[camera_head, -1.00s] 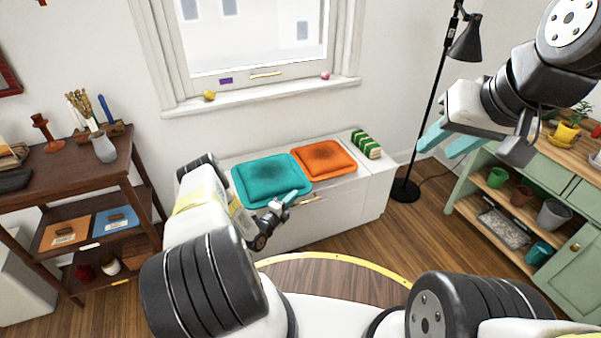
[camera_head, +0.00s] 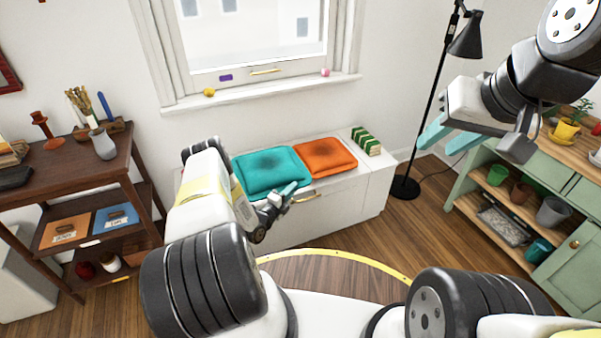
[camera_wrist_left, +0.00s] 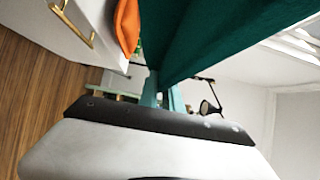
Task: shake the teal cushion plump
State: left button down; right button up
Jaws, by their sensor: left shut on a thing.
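In the left wrist view the teal cushion (camera_wrist_left: 225,30) fills the top middle, close to the fingers (camera_wrist_left: 162,92). The cushion's left side is partly hidden behind my left arm in the head view. My right gripper (camera_head: 446,140) is held up at the right, open and empty, far from the cushion.
An orange cushion (camera_head: 324,157) lies right beside the teal one. A green-banded bundle (camera_head: 366,141) sits at the bench's right end. The white bench (camera_head: 375,190) has a brass handle in front. A floor lamp (camera_head: 466,42), green cabinet (camera_head: 580,226) and dark shelf (camera_head: 70,176) stand around.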

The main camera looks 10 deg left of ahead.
pick_arm(q)
notch_tip(320, 180, up, 4)
jog(key=shift+r, duration=0.15)
notch_tip(320, 180, down, 7)
jog(key=shift+r, duration=0.1)
dwell(0.5)
